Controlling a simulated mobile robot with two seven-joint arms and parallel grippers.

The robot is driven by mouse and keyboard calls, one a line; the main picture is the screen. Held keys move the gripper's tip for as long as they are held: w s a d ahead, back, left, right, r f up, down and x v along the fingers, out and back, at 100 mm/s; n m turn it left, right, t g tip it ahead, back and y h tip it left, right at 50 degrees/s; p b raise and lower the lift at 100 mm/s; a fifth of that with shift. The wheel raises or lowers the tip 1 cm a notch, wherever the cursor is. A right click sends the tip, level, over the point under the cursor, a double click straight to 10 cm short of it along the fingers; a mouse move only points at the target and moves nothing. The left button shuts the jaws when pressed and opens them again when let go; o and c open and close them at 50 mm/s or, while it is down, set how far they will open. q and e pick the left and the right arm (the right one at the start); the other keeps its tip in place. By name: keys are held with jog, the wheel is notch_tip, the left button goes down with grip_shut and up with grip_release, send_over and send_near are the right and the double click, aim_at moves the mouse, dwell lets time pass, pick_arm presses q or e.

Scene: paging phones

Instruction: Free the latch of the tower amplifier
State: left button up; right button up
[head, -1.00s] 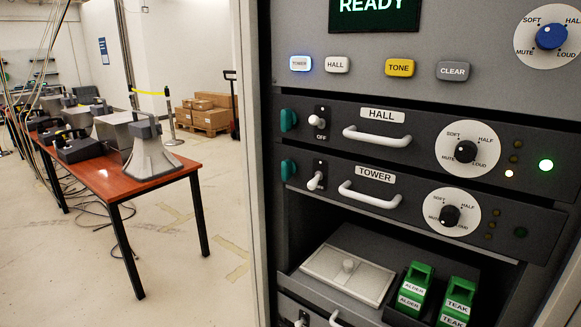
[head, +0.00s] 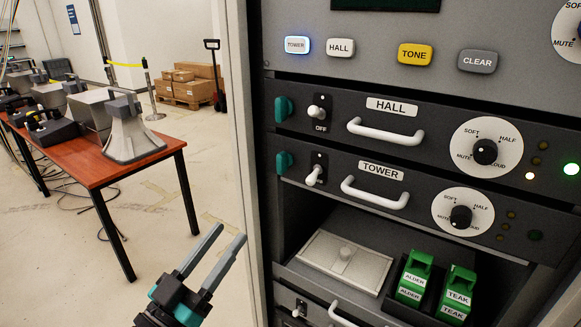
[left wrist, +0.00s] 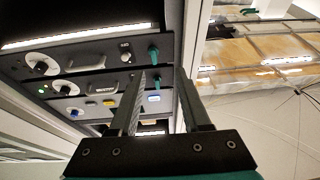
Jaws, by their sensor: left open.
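The tower amplifier (head: 405,190) is a dark rack drawer with a white handle, a toggle switch (head: 315,175) tilted down and a dial. Its teal latch (head: 284,163) sits at the left end of its front. In the left wrist view, where the rack appears upside down, the tower latch (left wrist: 154,53) is the upper of two teal latches. My left gripper (head: 231,234) is open and empty, below and left of the tower latch and apart from it. Its two fingers (left wrist: 162,75) also show in the left wrist view. My right gripper is not in view.
The hall amplifier (head: 390,128), with a similar teal latch (head: 283,108), is directly above. Below are a lidded grey tray (head: 330,262) and green blocks (head: 415,272). The rack's left post (head: 252,170) stands beside the latches. A red-brown table (head: 105,168) is further left.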

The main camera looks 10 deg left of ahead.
aim_at(279, 162)
pick_arm(q)
jog(key=shift+m+h, duration=0.3)
jog(key=shift+h, duration=0.2)
jog(key=x, duration=0.5)
jog(key=r+p+x, duration=0.1)
jog(key=x, duration=0.4)
jog(key=s+r+p+x, duration=0.1)
jog(key=x, duration=0.5)
jog(key=shift+s+d+r, duration=0.1)
jog(key=shift+d, duration=0.15)
jog(key=shift+c, duration=0.4)
grip_shut()
